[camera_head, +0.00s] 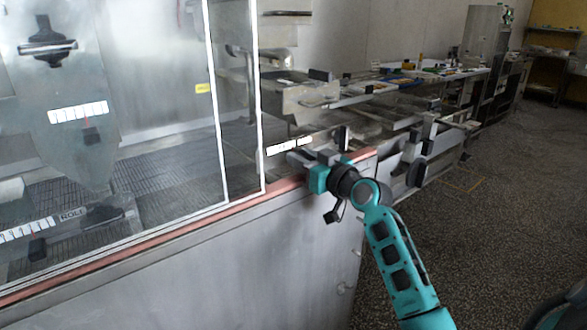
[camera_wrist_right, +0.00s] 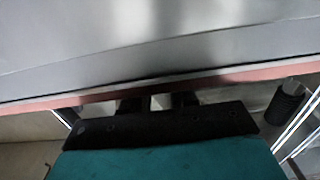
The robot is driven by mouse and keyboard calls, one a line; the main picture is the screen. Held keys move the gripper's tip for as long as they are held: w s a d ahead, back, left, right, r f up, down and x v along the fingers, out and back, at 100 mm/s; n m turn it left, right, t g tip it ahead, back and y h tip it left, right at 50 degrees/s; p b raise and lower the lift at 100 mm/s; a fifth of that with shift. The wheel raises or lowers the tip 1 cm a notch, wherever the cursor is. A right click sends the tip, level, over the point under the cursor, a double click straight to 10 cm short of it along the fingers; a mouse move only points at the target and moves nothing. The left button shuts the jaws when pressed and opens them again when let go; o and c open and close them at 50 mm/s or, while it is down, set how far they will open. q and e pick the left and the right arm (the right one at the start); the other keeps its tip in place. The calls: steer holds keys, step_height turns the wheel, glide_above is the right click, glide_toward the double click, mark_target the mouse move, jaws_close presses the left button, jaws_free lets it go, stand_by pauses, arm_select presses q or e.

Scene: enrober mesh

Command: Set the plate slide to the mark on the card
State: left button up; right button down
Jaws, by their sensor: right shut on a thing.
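A white scale strip with dark marks (camera_head: 290,147) lies on the machine, just right of the glass panels, and is the likely place of the plate slide. My right gripper (camera_head: 298,158) is at the right end of this strip, over the reddish edge. It is shut on a small part there, most likely the plate slide's handle, which the jaws hide. In the right wrist view the two dark fingers (camera_wrist_right: 158,102) reach in at the reddish edge, and what they hold does not show clearly. No card mark can be read. My left gripper is not in view.
Glass panels (camera_head: 234,100) with white edges stand left of my gripper. Behind them are more scale strips (camera_head: 78,112) and a ROLL label (camera_head: 75,215). A small yellow tag (camera_head: 202,88) is on the glass. Metal conveyor parts (camera_head: 375,98) stand at right; the floor (camera_head: 490,230) is open.

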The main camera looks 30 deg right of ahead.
steer(key=shift+d, duration=0.25)
steer(key=c, duration=1)
jaws_free()
steer(key=shift+d, duration=0.1)
steer(key=shift+o, duration=0.2)
steer(key=shift+s, duration=0.3)
steer(key=s, duration=1.2)
steer(key=shift+s+d, duration=0.15)
steer(key=shift+d, duration=0.25)
